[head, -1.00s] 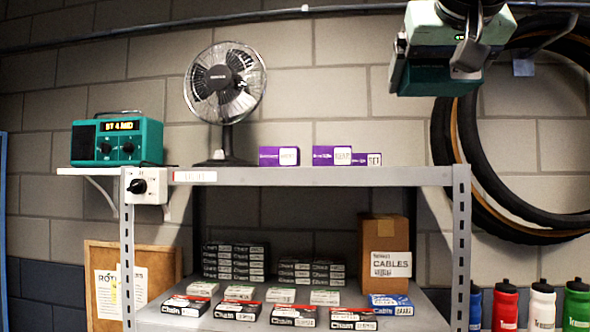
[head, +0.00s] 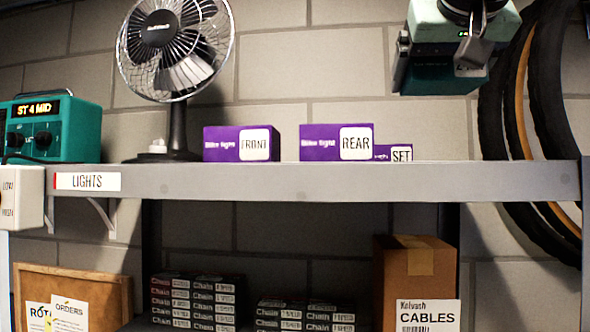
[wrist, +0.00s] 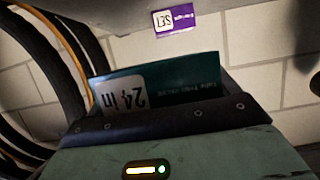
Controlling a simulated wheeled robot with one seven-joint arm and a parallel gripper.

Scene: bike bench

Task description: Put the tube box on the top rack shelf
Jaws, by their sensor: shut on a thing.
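My gripper (head: 452,50) is at the upper right of the head view, shut on the tube box. The tube box (head: 438,80) is dark teal and hangs in the air above the level of the top rack shelf (head: 330,182), a grey shelf with a "LIGHTS" tag at its left. In the wrist view the tube box (wrist: 190,82) shows a white "24 in" label, upside down in the picture, beyond the dark jaw edge (wrist: 165,128). Part of the box is hidden by the gripper.
Purple boxes marked FRONT (head: 228,144), REAR (head: 322,142) and SET (head: 396,153) stand on the top shelf, with a fan (head: 172,60) to their left. The shelf right of SET looks clear. Tyres (head: 530,110) hang at right. A teal radio (head: 50,130) is far left.

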